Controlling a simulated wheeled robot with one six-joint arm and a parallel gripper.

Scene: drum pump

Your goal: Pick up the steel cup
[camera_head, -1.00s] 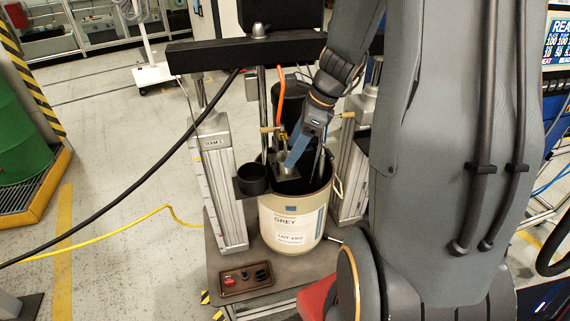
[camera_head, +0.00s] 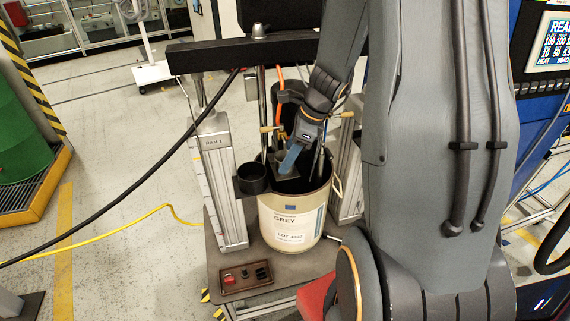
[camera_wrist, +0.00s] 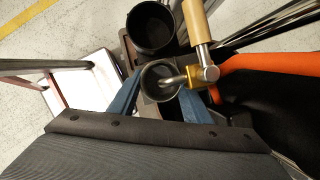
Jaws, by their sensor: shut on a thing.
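The steel cup (camera_wrist: 157,92) shows in the wrist view as a round, open-topped cup with a dark inside. My gripper (camera_wrist: 162,98) has one blue finger on each side of it and is shut on it. The bent metal spout of a brass tap (camera_wrist: 207,73) reaches over the cup's mouth. In the head view my gripper (camera_head: 287,165) points down over the open top of the drum labelled GREY (camera_head: 290,222). There the fingers mostly hide the cup.
A black round holder (camera_head: 252,180) sits left of the drum's rim and shows beside the cup in the wrist view (camera_wrist: 152,28). The RAM 1 column (camera_head: 220,185) stands at the left, under a black crossbeam (camera_head: 240,50). An orange hose (camera_wrist: 265,63) runs close by on the right.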

